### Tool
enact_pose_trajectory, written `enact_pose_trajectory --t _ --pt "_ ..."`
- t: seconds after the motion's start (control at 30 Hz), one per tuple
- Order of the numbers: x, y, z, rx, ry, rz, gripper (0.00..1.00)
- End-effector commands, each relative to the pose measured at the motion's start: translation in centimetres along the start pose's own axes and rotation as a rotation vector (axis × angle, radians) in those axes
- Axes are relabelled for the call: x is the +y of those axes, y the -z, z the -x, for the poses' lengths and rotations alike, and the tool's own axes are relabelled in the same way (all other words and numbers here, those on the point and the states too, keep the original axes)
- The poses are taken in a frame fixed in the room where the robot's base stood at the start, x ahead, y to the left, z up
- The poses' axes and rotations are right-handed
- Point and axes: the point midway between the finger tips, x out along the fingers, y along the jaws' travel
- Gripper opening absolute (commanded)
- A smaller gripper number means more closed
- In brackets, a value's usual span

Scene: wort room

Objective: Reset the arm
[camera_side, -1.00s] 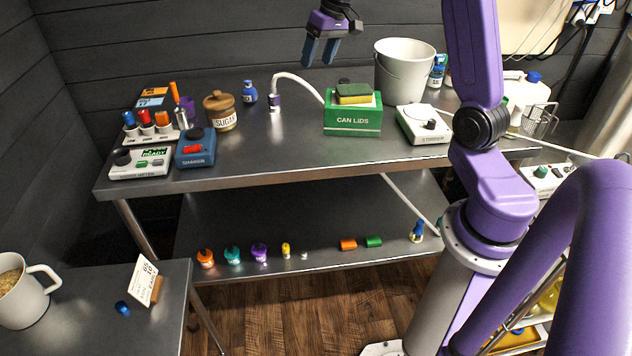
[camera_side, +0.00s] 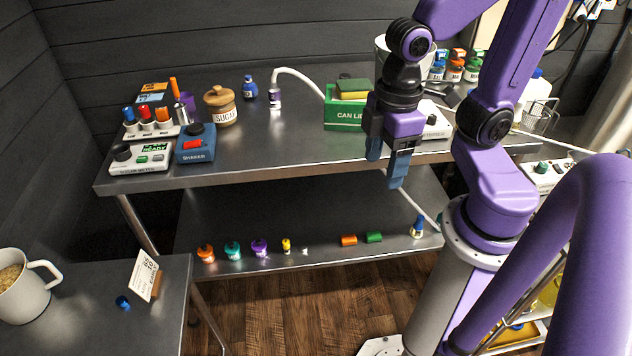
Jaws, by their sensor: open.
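My gripper (camera_side: 385,170) hangs pointing down in front of the bench's front edge, at the right-centre of the picture. Its two blue fingers are apart and nothing shows between them. My purple arm is folded back, with the wrist above the front part of the bench. The gripper partly covers the green CAN LIDS box (camera_side: 343,108) and the white device (camera_side: 436,122) behind it.
The steel bench (camera_side: 270,150) has clear room at its middle. A sugar jar (camera_side: 220,105), a blue shaker device (camera_side: 195,145) and a white meter (camera_side: 140,158) stand at left. A bucket (camera_side: 382,58) stands behind my wrist. Small coloured items line the lower shelf (camera_side: 310,220).

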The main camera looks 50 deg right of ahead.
Motion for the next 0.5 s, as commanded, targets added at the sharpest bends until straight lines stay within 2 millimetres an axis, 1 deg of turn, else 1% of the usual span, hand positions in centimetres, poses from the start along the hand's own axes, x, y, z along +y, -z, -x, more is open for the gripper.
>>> enact_pose_trajectory --t 0.03,0.1,0.2,0.5 --pt "-0.8 -0.8 -0.2 -0.005 -0.004 0.043 0.68" --pt "-1.4 -1.6 -0.5 -0.011 -0.008 0.081 0.68" --pt "-1.8 -2.3 -0.7 -0.015 -0.013 0.111 0.68" --pt "-1.9 -2.4 -0.7 -0.017 -0.014 0.119 0.68"
